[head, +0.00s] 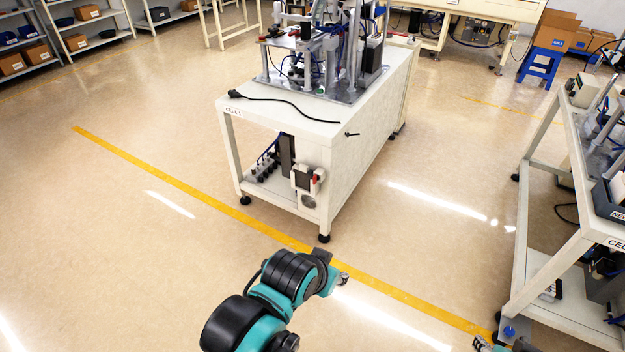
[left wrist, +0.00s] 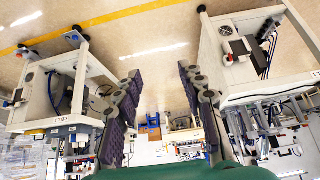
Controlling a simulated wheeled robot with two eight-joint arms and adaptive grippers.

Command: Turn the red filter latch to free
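A red latch (head: 317,181) sits on a small white-and-dark filter unit (head: 304,180) on the front end of the white table marked CELL, below its top. In the left wrist view, which is upside down, a small red spot (left wrist: 229,58) shows on what looks like the same unit. My left gripper (head: 338,276) is low in front of that table, well apart from the latch. In the left wrist view its two dark fingers (left wrist: 166,85) are spread wide with nothing between them. My right gripper (head: 490,345) is barely in view at the bottom right edge; its fingers are unclear.
The table top (head: 240,100) carries feeder machinery and a black cable. A second white workstation (head: 535,255) stands at the right edge. The floor (head: 130,220) between and left of them is clear, crossed by a yellow line (head: 190,188). Shelves stand far back left.

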